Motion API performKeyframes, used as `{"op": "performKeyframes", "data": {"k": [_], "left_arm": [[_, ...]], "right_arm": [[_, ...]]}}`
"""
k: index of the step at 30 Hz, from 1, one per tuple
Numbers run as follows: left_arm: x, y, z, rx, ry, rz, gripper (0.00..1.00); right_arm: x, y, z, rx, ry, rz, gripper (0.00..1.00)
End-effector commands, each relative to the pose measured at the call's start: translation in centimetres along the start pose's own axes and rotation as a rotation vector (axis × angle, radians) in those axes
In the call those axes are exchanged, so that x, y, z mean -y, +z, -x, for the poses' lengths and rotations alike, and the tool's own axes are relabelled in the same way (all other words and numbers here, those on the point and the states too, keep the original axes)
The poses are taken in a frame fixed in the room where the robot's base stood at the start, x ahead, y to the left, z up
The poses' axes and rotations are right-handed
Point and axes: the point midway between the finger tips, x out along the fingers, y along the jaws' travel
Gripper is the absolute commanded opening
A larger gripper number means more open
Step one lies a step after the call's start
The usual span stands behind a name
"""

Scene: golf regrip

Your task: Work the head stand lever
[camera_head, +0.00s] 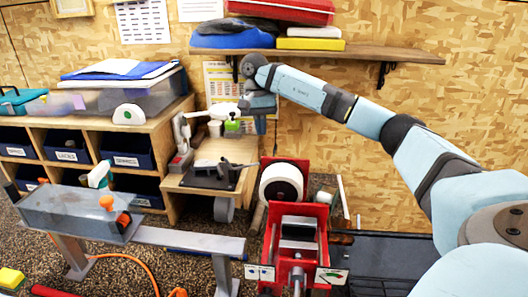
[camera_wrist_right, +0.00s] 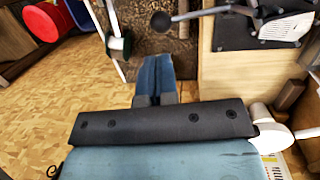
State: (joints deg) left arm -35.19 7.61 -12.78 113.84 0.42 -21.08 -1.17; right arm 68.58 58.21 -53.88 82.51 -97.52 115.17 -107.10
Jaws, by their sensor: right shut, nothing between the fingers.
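The head stand (camera_head: 213,172) is a dark device on a black base plate, on the wooden bench right of the shelf unit. Its lever (camera_head: 243,165) reaches right, toward the bench's edge. In the right wrist view, the lever's black ball knob (camera_wrist_right: 161,21) shows at the top, with a thin rod running right to the stand's dark base (camera_wrist_right: 232,32). My right gripper (camera_head: 260,117) hangs above the bench. Its two blue fingers (camera_wrist_right: 154,62) are shut together, empty, and appear apart from the knob. My left gripper is not in view.
A white lamp-like fixture (camera_head: 215,110) stands close left of my right gripper. A red machine with a white roll (camera_head: 281,182) stands right of the bench. A wall shelf (camera_head: 350,52) is above my arm. A grey box with orange knobs (camera_head: 80,212) stands at front left.

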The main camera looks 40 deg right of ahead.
Motion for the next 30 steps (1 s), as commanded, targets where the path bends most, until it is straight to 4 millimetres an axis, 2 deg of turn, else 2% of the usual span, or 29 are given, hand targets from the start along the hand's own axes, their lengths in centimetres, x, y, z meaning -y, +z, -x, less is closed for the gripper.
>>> {"op": "performKeyframes", "data": {"k": [1, 6, 15, 30], "left_arm": [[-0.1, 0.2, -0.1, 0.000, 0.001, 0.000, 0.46], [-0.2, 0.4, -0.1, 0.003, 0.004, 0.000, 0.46], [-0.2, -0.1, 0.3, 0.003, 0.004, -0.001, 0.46], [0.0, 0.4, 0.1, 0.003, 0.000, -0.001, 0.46]], "right_arm": [[0.0, 0.0, -1.1, 0.004, 0.002, 0.001, 0.00], [0.0, 0.0, -3.5, 0.003, 0.002, 0.000, 0.00], [-0.1, 0.1, -6.2, 0.001, 0.001, -0.001, 0.00], [-0.1, -0.1, -7.1, 0.000, -0.012, 0.001, 0.00]]}}
